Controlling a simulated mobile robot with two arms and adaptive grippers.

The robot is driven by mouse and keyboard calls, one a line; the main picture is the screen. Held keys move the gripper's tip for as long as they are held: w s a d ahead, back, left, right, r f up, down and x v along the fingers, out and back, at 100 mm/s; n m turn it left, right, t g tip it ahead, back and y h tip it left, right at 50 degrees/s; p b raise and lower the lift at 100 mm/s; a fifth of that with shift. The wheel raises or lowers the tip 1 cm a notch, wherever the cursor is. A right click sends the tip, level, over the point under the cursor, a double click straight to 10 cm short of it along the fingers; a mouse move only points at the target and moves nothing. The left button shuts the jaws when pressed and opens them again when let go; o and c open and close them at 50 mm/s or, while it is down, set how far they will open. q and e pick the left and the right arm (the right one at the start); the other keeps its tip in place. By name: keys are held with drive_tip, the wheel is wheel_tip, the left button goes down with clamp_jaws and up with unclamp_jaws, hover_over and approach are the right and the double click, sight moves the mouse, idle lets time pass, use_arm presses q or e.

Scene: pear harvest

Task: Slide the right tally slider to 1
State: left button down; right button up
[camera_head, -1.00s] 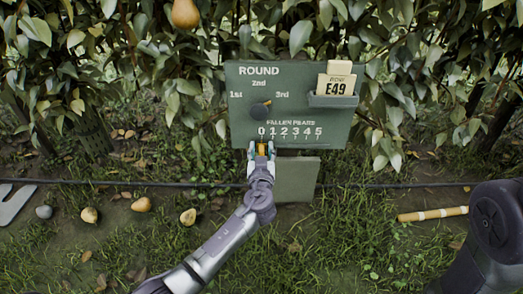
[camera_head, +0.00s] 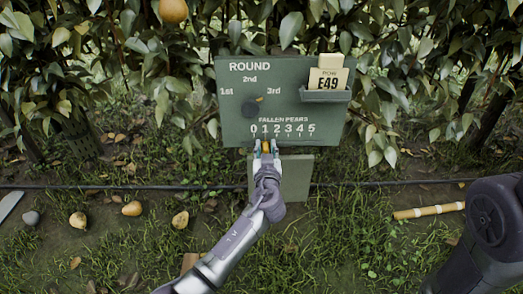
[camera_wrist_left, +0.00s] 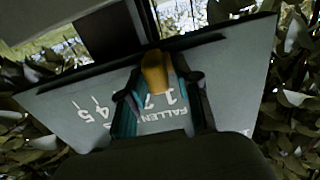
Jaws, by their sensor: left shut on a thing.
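The green board (camera_head: 230,112) carries a row of digits from 0 to 5 under the words FALLEN PEARS. My left gripper (camera_head: 266,147) is at the board's lower edge, shut on the orange slider (camera_head: 266,143), about below the digit 1. In the left wrist view, my gripper's fingers (camera_wrist_left: 157,100) stand on both sides of the slider (camera_wrist_left: 155,70), with part of the digit row beside them. The fingers hide the exact place of the slider on its track. My right gripper is out of view.
Pears (camera_head: 132,208) lie on the grass at left. A dark hose (camera_head: 400,184) crosses behind. A bamboo piece (camera_head: 428,212) lies at right.

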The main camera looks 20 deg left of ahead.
use_arm(q)
drive_tip(key=c, duration=1.1)
unclamp_jaws()
